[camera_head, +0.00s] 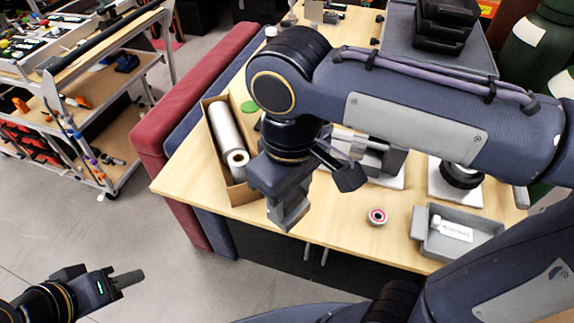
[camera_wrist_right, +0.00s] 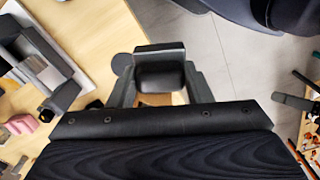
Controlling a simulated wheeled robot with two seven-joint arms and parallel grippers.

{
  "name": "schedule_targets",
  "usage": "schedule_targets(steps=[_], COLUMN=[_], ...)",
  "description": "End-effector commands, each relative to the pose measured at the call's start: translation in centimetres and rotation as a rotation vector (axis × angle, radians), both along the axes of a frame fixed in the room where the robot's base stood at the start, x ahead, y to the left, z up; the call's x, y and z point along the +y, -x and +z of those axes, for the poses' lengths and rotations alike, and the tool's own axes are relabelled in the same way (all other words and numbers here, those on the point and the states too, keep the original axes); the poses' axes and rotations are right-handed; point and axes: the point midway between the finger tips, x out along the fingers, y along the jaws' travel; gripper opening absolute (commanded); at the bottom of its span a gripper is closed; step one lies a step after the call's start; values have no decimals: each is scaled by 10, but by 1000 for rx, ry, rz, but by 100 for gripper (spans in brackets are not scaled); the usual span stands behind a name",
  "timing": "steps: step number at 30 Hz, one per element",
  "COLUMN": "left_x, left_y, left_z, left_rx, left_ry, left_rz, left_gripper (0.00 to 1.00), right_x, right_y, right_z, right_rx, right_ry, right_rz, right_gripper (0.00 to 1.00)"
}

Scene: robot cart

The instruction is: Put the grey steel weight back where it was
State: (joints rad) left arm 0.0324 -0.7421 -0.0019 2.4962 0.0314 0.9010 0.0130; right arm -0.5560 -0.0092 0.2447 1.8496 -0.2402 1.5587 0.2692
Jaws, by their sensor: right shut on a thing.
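My right gripper (camera_head: 289,215) hangs above the front edge of the wooden table (camera_head: 330,225), left of centre. In the right wrist view its fingers (camera_wrist_right: 162,82) are closed on a dark grey block with rounded corners, which I take to be the grey steel weight (camera_wrist_right: 160,75). In the head view I cannot clearly separate the block from the fingers. My left gripper (camera_head: 125,279) is at the lower left over the floor, away from the table; its finger gap is not clear.
A cardboard box (camera_head: 243,193) with a white roll (camera_head: 226,135) lies left of my right gripper. A scale (camera_head: 440,185) stands behind the tray.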

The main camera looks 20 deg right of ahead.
Motion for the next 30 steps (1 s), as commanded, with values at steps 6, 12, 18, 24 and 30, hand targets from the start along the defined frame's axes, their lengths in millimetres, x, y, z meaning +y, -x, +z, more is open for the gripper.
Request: schedule_targets(steps=[6, 12, 18, 24, 30], left_x=[0, 0, 0, 0, 0], left_y=[0, 0, 0, 0, 0], left_z=[3, 11, 16, 19, 20], left_rx=[0, 0, 0, 0, 0], left_ry=[0, 0, 0, 0, 0], left_rz=[0, 0, 0, 0, 0], left_gripper=[36, 36, 36, 36, 36], right_x=[-5, -13, -21, -24, -26], right_y=[-11, -58, -96, -116, -127], right_z=[-5, -25, -56, -81, -94], right_rx=[3, 4, 5, 1, 1], right_ry=[1, 0, 1, 0, -1], right_rz=[17, 15, 17, 18, 18], right_gripper=[4, 4, 4, 4, 4])
